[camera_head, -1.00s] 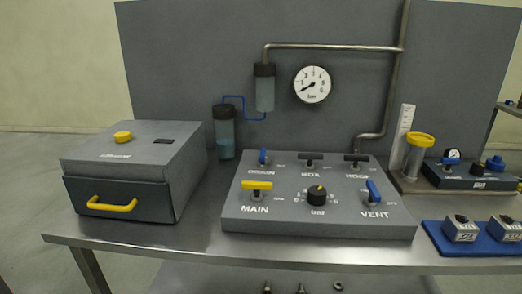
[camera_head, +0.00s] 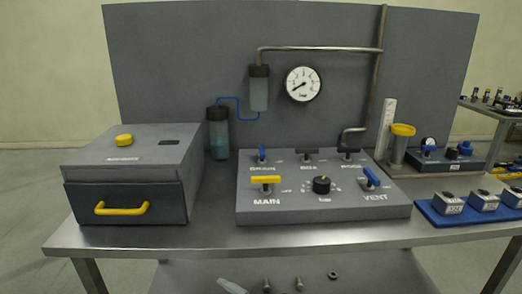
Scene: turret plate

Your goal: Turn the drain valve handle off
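The drain valve handle (camera_head: 262,152) is a small blue lever at the back left of the grey valve panel (camera_head: 225,0). It stands upright in the picture, above the label DRAIN, and its narrow side seems to face me. The panel lies on a metal table. Neither of my grippers shows in this view, so nothing is seen touching the handle.
The panel also bears a yellow MAIN handle (camera_head: 267,180), a blue VENT handle (camera_head: 371,176), two black handles and a black knob (camera_head: 321,184). A grey box with a yellow drawer handle (camera_head: 121,209) stands at the left. A gauge (camera_head: 302,84) hangs behind. The table's front strip is clear.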

